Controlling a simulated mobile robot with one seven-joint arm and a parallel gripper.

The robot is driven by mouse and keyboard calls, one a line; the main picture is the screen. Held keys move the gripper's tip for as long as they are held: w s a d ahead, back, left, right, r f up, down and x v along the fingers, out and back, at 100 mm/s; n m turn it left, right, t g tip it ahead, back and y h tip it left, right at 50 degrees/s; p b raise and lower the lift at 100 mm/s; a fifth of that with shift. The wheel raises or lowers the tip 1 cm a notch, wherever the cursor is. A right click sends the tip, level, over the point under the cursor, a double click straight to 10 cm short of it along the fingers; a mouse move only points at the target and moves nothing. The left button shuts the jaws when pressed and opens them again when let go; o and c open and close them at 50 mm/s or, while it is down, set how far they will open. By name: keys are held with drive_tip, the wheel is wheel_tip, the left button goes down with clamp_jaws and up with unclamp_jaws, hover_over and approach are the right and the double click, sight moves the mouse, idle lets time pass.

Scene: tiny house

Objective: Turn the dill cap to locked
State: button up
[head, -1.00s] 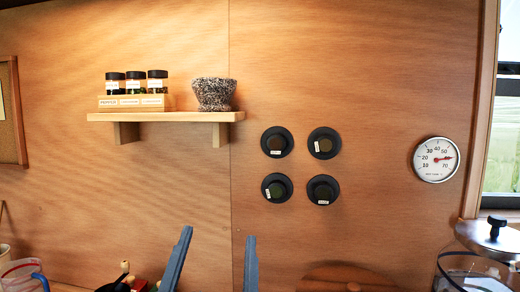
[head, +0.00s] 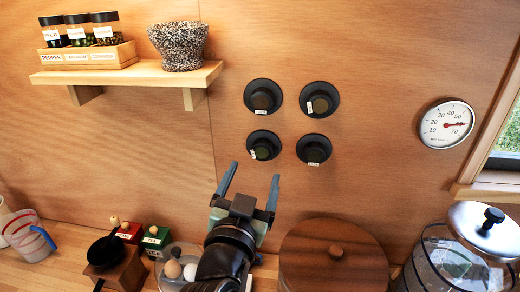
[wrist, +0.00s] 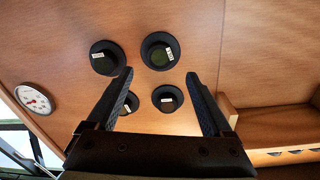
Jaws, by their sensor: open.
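Four round black caps on the wall form a two-by-two group: upper left (head: 263,97), upper right (head: 320,99), lower left (head: 264,146) and lower right (head: 314,150). Each has a small white label, too small to read, so I cannot tell which is dill. The lower left cap has a greenish centre and also shows in the wrist view (wrist: 160,50), where the group appears turned over. My gripper (head: 254,171) is open and empty, just below the lower left cap in the head view. In the wrist view the caps show beyond and between its fingers (wrist: 160,73), apart from them.
A wooden shelf (head: 130,80) at upper left holds a jar rack (head: 90,58) and a speckled bowl (head: 180,45). A dial thermometer (head: 446,124) hangs right. Below are a round wooden lid (head: 338,262), a glass jar (head: 455,250) and small boxes. The wall around the caps is clear.

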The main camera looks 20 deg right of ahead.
sight(262, 152)
drive_tip(key=p+x, duration=0.1)
drive_tip(key=x, duration=0.6)
drive_tip(key=shift+p, duration=0.4)
drive_tip(key=shift+s, duration=0.1)
clamp_jaws()
